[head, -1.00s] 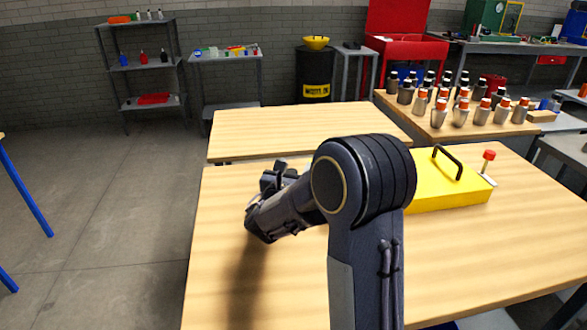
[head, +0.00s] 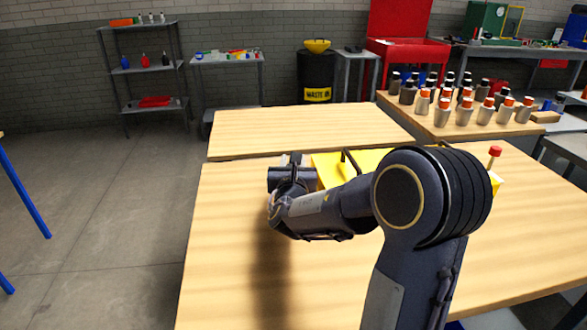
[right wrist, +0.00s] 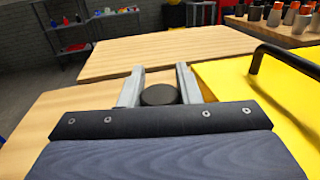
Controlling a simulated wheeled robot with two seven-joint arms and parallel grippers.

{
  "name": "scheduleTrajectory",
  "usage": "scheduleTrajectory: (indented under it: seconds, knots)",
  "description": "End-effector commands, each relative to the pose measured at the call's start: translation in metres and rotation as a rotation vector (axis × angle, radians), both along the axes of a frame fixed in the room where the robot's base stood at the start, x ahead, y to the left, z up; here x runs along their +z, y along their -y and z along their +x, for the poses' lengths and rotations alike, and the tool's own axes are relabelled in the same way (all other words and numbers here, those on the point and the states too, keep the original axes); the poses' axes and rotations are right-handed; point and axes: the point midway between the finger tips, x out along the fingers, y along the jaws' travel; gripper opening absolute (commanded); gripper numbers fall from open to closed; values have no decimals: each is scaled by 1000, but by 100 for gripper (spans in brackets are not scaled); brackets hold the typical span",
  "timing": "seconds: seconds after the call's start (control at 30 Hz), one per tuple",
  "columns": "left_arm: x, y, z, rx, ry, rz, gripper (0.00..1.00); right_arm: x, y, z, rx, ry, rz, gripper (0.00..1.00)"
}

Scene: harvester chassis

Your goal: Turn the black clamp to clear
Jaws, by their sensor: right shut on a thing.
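The yellow chassis (head: 328,168) lies on the front wooden table, partly hidden behind my right arm. A black bar handle (head: 352,160) stands up from it and also shows at the right of the right wrist view (right wrist: 285,58). My right gripper (head: 290,159) is at the left end of the chassis. In the right wrist view its two pale fingers (right wrist: 160,82) stand on either side of a round dark piece, which looks like the black clamp (right wrist: 160,94), and are shut on it. The clamp is hidden in the head view. My left gripper is not in view.
A red-topped knob (head: 495,152) rises at the chassis's right end. The left part of the front table (head: 225,240) and the back table (head: 300,128) are clear. Several bottles with orange or dark tops (head: 464,112) stand on a table at the back right.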

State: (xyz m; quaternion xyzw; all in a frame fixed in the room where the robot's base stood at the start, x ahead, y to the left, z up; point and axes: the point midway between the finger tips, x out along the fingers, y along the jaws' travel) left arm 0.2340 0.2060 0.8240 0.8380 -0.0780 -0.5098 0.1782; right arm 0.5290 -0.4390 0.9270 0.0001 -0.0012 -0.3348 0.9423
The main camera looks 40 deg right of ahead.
Motion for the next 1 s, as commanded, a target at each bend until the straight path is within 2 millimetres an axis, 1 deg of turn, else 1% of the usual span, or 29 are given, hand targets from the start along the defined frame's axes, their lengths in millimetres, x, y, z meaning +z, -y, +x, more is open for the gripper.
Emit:
scheduleTrajectory:
  seconds: [0.17, 0.2, 0.33, 0.67, 0.77, 1.0]
  knots:
    - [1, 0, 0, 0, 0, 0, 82, 0, -1, 0, 1, -3, 0, 8]
    - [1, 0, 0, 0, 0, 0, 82, 0, -1, 0, 0, -3, 0, 34]
    - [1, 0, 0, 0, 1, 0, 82, 0, -1, 0, 0, -2, 0, 51]
    - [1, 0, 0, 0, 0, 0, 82, 0, -2, -2, -1, -2, 0, 52]
    - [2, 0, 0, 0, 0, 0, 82, 0, -9, -10, 1, 0, 4, 52]
    - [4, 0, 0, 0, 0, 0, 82, 0, -36, -42, 3, -2, 2, 52]
